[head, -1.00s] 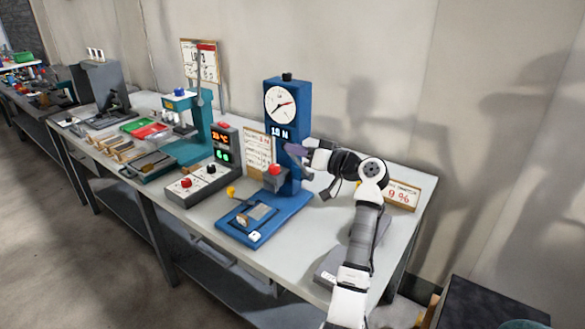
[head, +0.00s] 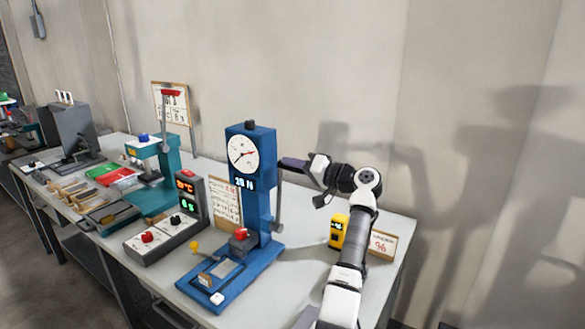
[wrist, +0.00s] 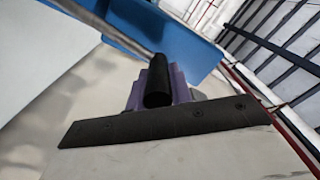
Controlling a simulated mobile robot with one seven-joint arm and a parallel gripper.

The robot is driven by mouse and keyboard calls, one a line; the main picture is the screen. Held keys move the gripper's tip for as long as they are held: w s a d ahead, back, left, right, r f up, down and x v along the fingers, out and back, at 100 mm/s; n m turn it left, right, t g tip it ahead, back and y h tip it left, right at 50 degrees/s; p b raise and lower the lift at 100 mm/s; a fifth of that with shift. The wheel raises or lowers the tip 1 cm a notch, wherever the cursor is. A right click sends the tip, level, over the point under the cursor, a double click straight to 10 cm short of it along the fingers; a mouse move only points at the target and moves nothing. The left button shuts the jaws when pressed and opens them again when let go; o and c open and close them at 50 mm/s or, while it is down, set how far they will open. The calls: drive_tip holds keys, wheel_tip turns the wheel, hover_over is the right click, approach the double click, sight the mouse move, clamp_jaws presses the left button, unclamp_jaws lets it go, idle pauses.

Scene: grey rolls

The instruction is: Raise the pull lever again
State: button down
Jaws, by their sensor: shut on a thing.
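The blue test stand (head: 252,200) stands on the bench, with a round white dial and a lit force display on its column. Its pull lever (head: 280,205) is a grey rod along the right side of the column, near upright, its upper end at my gripper (head: 290,163). In the wrist view the grey rod (wrist: 122,40) runs from upper left to a black grip (wrist: 158,80). My gripper's purple fingers (wrist: 172,85) are shut on that grip. The fingertips are partly hidden by the grip.
A teal press (head: 155,175) and a control box (head: 165,232) with red and black knobs stand left of the stand. A yellow meter (head: 338,231) and a sign (head: 383,245) sit at right, close to my arm. The wall (head: 340,90) is behind.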

drive_tip(key=shift+w+d+f, duration=0.4)
drive_tip(key=shift+f, duration=0.2)
drive_tip(key=c, duration=1.3)
unclamp_jaws()
drive_tip(key=shift+w+d, duration=0.1)
drive_tip(key=shift+o, duration=0.2)
drive_tip(key=b+v, duration=0.4)
drive_tip(key=v, duration=1)
